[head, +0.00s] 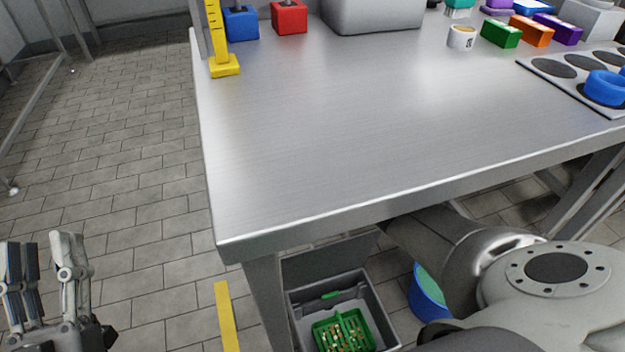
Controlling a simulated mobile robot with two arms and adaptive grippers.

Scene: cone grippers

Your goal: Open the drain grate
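No part that I can clearly tell as a drain grate shows in the head view. Under the table's near left corner is a square grey box-like opening (378,303) with a dark flat panel (330,264) standing at its back. Inside lies a green divided tray (343,330) holding small gold-coloured bits, and a small green bar shows behind it. My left gripper (45,250) is at the lower left over the tiled floor, fingers up and apart, with nothing between them. It is well left of the opening. My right arm reaches in at the lower right; its gripper is not visible.
The metal table (380,130) fills the middle, its front largely clear. Blue (241,23) and red (289,17) blocks, a yellow stand (224,65) and a mug (461,38) stand towards the back. A blue bucket (427,300) and yellow strip (228,317) are below. Floor at left is free.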

